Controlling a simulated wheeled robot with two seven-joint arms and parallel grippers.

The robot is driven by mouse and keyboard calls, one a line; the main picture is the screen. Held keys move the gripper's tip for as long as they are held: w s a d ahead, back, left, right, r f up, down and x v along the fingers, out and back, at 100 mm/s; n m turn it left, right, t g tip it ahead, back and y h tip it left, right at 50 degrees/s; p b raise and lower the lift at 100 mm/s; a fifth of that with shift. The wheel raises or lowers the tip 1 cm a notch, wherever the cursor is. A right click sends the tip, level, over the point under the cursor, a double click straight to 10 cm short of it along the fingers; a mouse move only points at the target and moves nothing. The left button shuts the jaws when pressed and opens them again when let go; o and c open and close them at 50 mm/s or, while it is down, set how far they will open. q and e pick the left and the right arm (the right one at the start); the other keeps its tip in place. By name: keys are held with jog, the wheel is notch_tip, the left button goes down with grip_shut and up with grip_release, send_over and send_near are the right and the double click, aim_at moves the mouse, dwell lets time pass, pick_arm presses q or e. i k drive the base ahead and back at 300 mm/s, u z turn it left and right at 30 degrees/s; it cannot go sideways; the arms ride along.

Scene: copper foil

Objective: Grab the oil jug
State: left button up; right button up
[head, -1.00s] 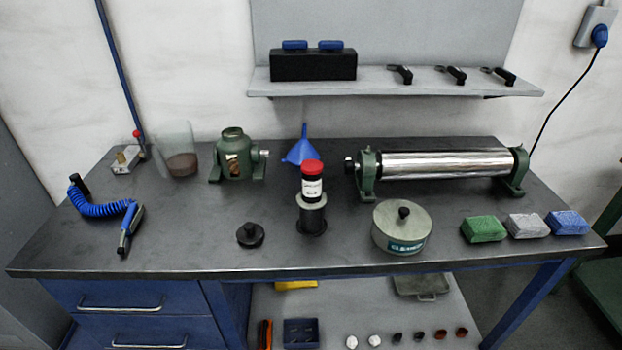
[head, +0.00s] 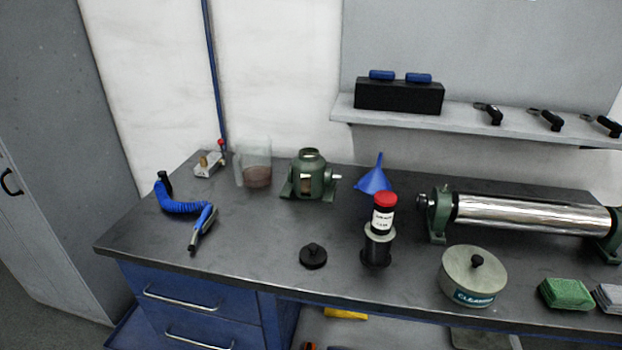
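The oil jug (head: 256,176) is a clear container with a little brownish liquid in the bottom. It stands upright at the back left of the workbench (head: 150,240), with its handle on its left side. It is between a small metal valve block with a red knob (head: 210,162) and a green cast housing (head: 311,178), apart from both. Neither of my grippers is in view.
A blue coiled air hose with a blow gun (head: 190,208) lies front left of the jug. A black knobbed lid (head: 313,255), a red-capped bottle on a black stand (head: 380,222), a blue funnel (head: 374,180) and a chrome roller (head: 530,212) stand further right. Bench in front of the jug is clear.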

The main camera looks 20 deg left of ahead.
aim_at(254, 154)
jog(key=z, duration=0.05)
jog(key=k, duration=1.1)
jog(key=u, duration=0.95)
jog(key=i, duration=0.9)
jog(key=u, duration=0.1)
